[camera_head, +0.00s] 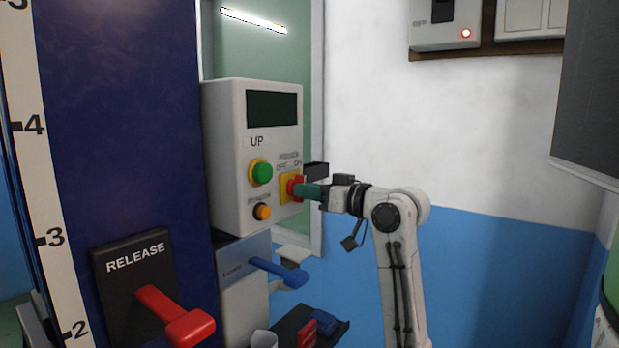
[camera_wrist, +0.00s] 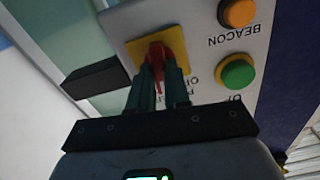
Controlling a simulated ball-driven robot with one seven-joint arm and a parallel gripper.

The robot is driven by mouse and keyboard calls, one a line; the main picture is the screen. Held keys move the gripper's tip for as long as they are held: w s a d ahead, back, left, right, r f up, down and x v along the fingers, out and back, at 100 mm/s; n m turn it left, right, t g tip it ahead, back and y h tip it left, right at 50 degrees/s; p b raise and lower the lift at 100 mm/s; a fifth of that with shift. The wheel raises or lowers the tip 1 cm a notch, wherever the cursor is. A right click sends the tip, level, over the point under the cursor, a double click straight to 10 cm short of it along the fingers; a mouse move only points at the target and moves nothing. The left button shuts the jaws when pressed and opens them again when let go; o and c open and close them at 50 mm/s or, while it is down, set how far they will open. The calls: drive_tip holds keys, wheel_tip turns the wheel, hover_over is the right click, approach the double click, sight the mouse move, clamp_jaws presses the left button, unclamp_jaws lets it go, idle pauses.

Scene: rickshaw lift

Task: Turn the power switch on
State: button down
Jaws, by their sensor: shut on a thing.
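The power switch is a red rotary knob (camera_head: 295,186) on a yellow square plate, on the right side of the grey control box (camera_head: 226,150). In the wrist view the red knob (camera_wrist: 157,55) sits on the yellow plate (camera_wrist: 176,38) between my fingertips. My gripper (camera_head: 302,189) reaches in from the right, and its green fingers are shut on the red knob. In the wrist view my gripper (camera_wrist: 160,73) covers part of the plate and of the printed label below it. The knob's exact angle against its ON and OFF marks is hard to read.
A green UP button (camera_head: 262,173) and an orange beacon button (camera_head: 263,212) are close beside the switch. A red release lever (camera_head: 175,315) and a blue lever (camera_head: 280,271) stick out below. A wall box with a lit red lamp (camera_head: 466,34) hangs at upper right.

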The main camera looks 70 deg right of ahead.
drive_tip(key=shift+m+p, duration=3.2)
drive_tip(key=shift+p, duration=0.05)
drive_tip(key=c, duration=1.1)
unclamp_jaws()
drive_tip(key=shift+s, duration=0.1)
drive_tip(key=b+v, duration=0.2)
drive_tip(key=v, duration=0.8)
drive_tip(key=shift+s+a, duration=0.15)
drive_tip(key=shift+s, duration=0.15)
